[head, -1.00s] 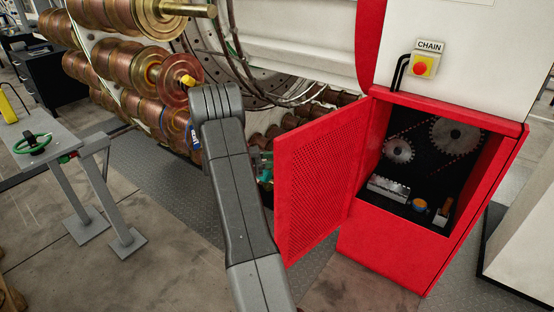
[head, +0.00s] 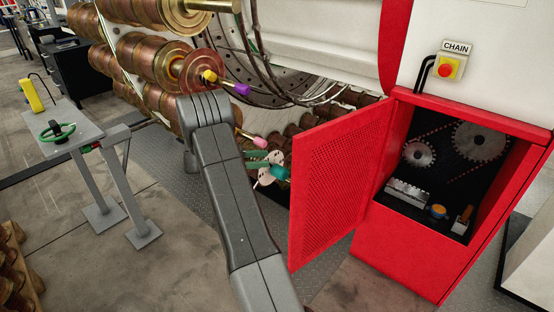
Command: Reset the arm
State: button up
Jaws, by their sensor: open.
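My grey arm (head: 225,165) rises from the bottom centre to a bend in front of the copper spools (head: 150,60). Beyond it, what looks like my gripper (head: 267,168), grey with teal parts, shows between the arm and the open red door (head: 335,190). It is partly hidden and small, its jaws apart, with nothing seen in them. A pink-tipped shaft end (head: 258,142) shows just above it. I cannot tell if they touch.
The red cabinet (head: 400,245) stands open at right, with sprockets (head: 478,141) and a chain inside. A yellow and red button box (head: 450,67) sits above. A grey stand with a green handwheel (head: 57,132) is at left. Purple (head: 242,90) and yellow (head: 209,76) shaft ends show near the spools.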

jog(key=shift+s+a, duration=0.2)
jog(key=shift+a, duration=0.8)
jog(key=d, duration=0.4)
jog(key=w+d, duration=0.1)
jog(key=d, duration=0.4)
jog(key=w+d, duration=0.1)
jog(key=d, duration=0.3)
jog(key=shift+w+d+p, duration=0.25)
jog(key=shift+p, duration=0.15)
jog(key=shift+d, duration=0.1)
jog(key=shift+s, duration=0.1)
